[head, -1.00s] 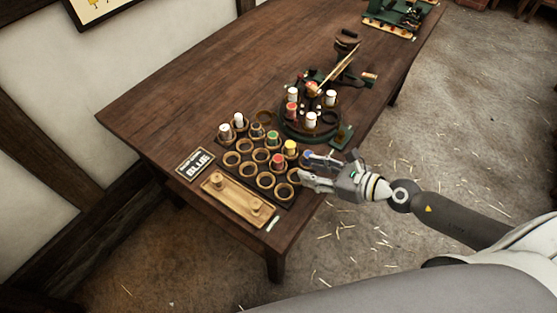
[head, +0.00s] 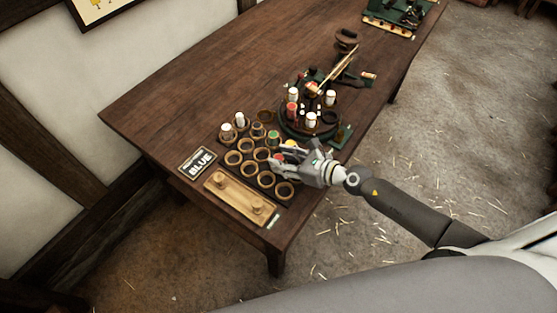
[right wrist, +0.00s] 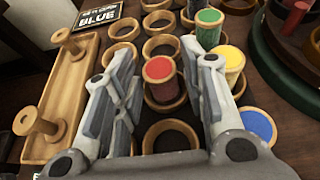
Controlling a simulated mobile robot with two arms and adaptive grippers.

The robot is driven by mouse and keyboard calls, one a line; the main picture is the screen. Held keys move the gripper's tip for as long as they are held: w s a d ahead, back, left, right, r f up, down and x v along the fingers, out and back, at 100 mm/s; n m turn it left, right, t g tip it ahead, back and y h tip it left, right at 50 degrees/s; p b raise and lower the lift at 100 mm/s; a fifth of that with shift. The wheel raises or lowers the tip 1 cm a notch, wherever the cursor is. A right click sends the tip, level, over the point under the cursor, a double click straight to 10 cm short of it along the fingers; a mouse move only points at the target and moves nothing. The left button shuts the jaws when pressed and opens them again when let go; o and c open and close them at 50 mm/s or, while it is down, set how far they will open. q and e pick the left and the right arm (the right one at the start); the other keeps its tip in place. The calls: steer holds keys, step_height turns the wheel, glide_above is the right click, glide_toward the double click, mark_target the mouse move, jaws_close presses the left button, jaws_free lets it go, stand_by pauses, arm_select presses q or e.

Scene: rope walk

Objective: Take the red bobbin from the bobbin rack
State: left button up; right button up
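The red bobbin (right wrist: 160,76) stands upright in a ring of the bobbin rack (right wrist: 160,47). In the right wrist view it sits between the two fingers of my right gripper (right wrist: 165,85), which are apart, with visible gaps on both sides. In the head view my right gripper (head: 285,158) is over the rack's right part and largely hides the red bobbin. A yellow bobbin (right wrist: 229,62), a green bobbin (right wrist: 209,24) and a blue bobbin (right wrist: 257,124) stand to the right of the gripper. My left gripper is not in view.
A wooden tray with two pegs (head: 237,200) lies in front of the rack, beside a sign reading BLUE (head: 198,161). A round dark stand (head: 305,133) with red and white bobbins is behind. Several rack rings are empty. The table's left part is clear.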

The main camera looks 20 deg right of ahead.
steer(key=c, duration=0.7)
steer(key=shift+r, duration=0.1)
